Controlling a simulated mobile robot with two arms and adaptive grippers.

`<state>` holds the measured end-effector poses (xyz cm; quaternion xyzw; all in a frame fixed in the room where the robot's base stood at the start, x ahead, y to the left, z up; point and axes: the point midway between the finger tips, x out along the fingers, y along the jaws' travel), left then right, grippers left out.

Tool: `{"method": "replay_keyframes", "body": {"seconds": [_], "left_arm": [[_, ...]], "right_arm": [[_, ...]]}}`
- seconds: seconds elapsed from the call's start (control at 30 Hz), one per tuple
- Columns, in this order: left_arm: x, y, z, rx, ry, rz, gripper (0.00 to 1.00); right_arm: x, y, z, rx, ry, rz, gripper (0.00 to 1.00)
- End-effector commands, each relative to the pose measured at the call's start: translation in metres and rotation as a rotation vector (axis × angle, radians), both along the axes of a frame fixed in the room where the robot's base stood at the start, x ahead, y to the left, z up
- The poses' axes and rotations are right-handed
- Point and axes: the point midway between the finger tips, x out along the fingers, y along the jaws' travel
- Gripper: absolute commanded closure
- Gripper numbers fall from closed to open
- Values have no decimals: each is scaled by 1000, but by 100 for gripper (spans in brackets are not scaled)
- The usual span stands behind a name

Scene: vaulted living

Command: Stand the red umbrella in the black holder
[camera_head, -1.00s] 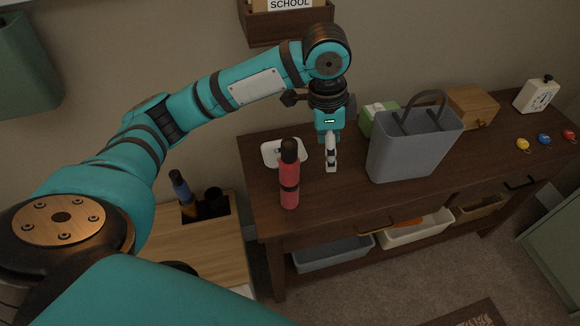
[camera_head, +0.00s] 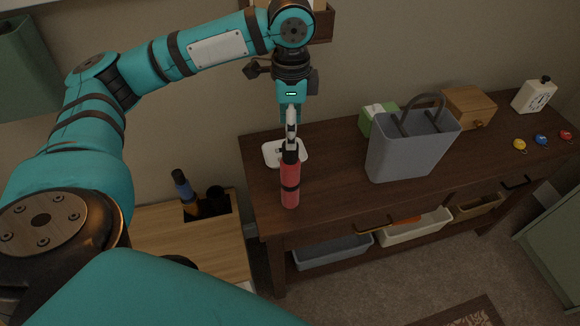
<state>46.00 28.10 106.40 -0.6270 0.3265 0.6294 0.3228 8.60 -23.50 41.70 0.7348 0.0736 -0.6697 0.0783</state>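The red umbrella (camera_head: 290,188), folded short with a black band and black top end, appears upright on the left part of the dark wooden table. My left gripper (camera_head: 291,141) points down at the umbrella's black top end, overlapping it in the picture. I cannot tell whether they touch or how far apart the fingers are, since they show edge-on. The black holder (camera_head: 220,212) is set in the light wooden unit left of the table. My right gripper is out of view.
A white dish (camera_head: 271,153) lies behind the umbrella. A grey bag (camera_head: 412,152), green box (camera_head: 375,120) and wooden box (camera_head: 468,106) stand to the right on the table (camera_head: 340,195). A wall box (camera_head: 320,24) hangs near my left wrist.

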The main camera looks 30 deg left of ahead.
Motion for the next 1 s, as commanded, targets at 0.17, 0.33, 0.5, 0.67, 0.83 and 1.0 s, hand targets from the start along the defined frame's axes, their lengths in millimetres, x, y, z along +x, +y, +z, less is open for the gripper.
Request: {"method": "replay_keyframes", "body": {"seconds": [0.17,0.33,0.5,0.67,0.83,1.0], "left_arm": [[0,0,-15,0,-1,-1,38],[-1,1,-30,1,2,0,38],[-2,1,-56,1,1,0,38],[-1,1,-67,0,-1,-1,38],[-1,1,-67,0,-1,-1,38],[-1,1,-67,0,-1,-1,58]], "right_arm": [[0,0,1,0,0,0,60],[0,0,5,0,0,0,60],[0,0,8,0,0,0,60],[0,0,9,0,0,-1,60],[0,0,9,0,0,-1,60],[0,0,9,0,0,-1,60]]}}
